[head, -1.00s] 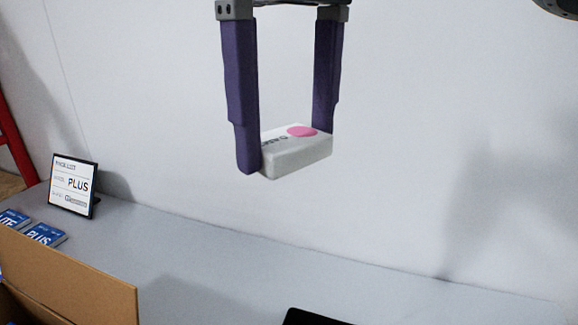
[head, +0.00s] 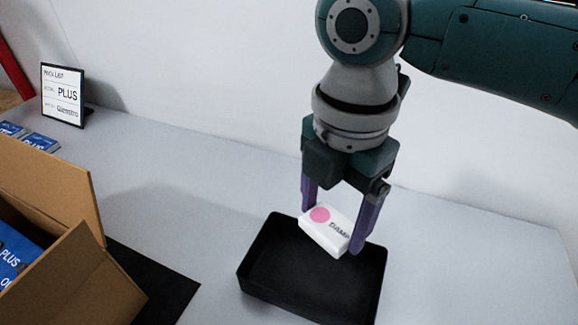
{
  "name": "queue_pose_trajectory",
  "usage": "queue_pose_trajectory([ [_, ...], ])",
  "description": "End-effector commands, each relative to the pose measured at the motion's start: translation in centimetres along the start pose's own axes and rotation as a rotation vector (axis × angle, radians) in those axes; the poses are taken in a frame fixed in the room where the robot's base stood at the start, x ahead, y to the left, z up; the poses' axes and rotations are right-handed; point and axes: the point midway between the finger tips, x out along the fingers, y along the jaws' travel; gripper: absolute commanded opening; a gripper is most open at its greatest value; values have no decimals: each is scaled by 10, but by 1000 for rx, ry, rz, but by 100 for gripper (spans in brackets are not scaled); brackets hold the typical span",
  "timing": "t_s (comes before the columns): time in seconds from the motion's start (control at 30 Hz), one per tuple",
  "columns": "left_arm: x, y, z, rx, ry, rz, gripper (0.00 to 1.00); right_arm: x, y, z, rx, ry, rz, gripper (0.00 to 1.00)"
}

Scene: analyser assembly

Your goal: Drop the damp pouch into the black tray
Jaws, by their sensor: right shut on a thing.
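The pouch shows over the back part of the black tray (head: 258,291), an open shallow box on the grey table. I cannot tell how far above the tray floor it hangs. My left gripper is not in view.
An open cardboard box (head: 62,182) with blue packs inside stands at the left on a black mat (head: 160,284). A pick list sign (head: 62,94) and blue packs (head: 38,142) stand behind it. The table right of the tray is clear.

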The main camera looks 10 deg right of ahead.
Motion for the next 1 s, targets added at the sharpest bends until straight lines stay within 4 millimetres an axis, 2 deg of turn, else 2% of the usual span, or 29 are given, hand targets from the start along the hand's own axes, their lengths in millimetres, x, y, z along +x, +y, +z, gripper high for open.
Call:
queue_pose_trajectory([
  [0.03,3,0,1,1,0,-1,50,11,-2,-3,-65,-1,-5,28],
  [0.1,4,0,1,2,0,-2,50,20,-4,-5,-142,-4,-7,28],
  [0.23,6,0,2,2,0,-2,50,29,-5,-6,-218,-8,-9,28],
  [0.47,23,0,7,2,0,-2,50,47,-6,-6,-232,-10,-9,28],
  [0.8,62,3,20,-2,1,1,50,86,-6,-5,-231,-10,-8,28],
  [1.0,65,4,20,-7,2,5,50,88,-6,-5,-230,-11,-8,28],
])
